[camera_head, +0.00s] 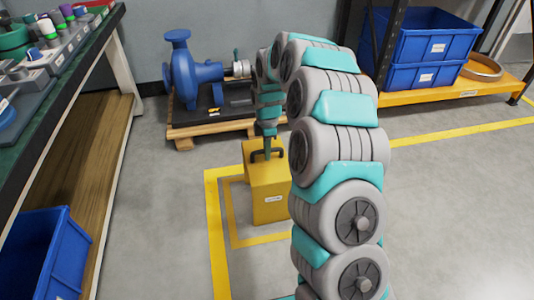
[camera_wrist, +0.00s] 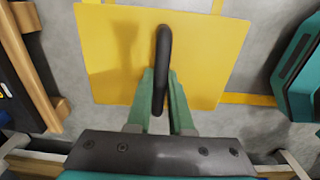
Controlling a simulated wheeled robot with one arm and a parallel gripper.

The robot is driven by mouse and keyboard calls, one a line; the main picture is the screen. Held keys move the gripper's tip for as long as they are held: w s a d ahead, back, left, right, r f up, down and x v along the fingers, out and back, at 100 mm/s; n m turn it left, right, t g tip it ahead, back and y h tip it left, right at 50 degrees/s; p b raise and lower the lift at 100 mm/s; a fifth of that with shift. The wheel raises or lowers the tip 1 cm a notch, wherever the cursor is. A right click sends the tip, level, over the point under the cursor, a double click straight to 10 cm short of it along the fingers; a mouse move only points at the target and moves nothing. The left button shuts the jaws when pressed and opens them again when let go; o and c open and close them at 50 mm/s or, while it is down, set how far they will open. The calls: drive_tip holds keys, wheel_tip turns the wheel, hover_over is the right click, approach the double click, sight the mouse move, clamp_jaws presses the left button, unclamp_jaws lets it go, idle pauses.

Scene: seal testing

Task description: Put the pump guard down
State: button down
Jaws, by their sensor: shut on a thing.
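The pump guard (camera_head: 270,200) is a yellow box with a white label on its front and a black handle (camera_head: 258,155) on top. It is upright, over or in a yellow-outlined square on the floor (camera_head: 235,228); I cannot tell whether its bottom touches the floor. My gripper (camera_head: 268,138) points down from above and is shut on the handle. In the wrist view the two green fingers (camera_wrist: 161,84) close around the black handle (camera_wrist: 164,45), with the guard's flat yellow top (camera_wrist: 115,60) beyond them.
A blue pump (camera_head: 188,75) stands on a wooden pallet (camera_head: 187,132) behind the guard. A workbench (camera_head: 118,45) and a blue bin (camera_head: 45,255) are on the left. Blue bins (camera_head: 435,38) sit on a shelf at back right. The floor to the right is clear.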

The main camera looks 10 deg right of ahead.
drive_tip(key=shift+f, duration=0.35)
drive_tip(key=c, duration=0.8)
unclamp_jaws()
